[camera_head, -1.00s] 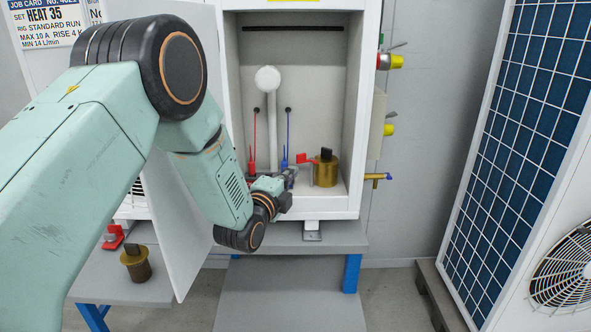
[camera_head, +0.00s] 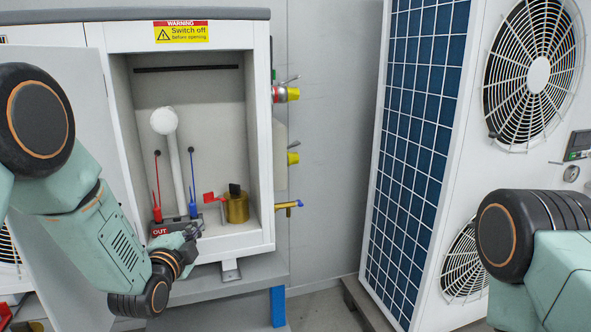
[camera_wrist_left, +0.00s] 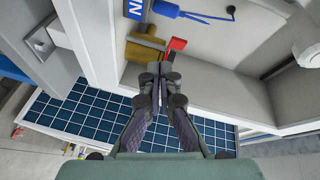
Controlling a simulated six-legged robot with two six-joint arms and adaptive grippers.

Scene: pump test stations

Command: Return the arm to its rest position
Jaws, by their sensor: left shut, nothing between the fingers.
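My left arm comes in from the left in the head view. My left gripper (camera_head: 192,232) is at the front lower edge of the open white cabinet (camera_head: 262,130), left of the brass cylinder (camera_head: 237,206). In the left wrist view its fingers (camera_wrist_left: 160,82) are together with nothing between them. Beyond them show the brass cylinder (camera_wrist_left: 143,50) and a red lever (camera_wrist_left: 175,46). My right arm shows at the right edge of the head view, but its gripper is out of view.
The cabinet holds a red probe (camera_head: 156,208), a blue probe (camera_head: 192,205) and a white pipe. Its open door (camera_head: 70,110) stands behind my left arm. Yellow-capped valves (camera_head: 292,94) stick out from its right side. A blue-gridded panel (camera_head: 410,140) and fan unit stand to the right.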

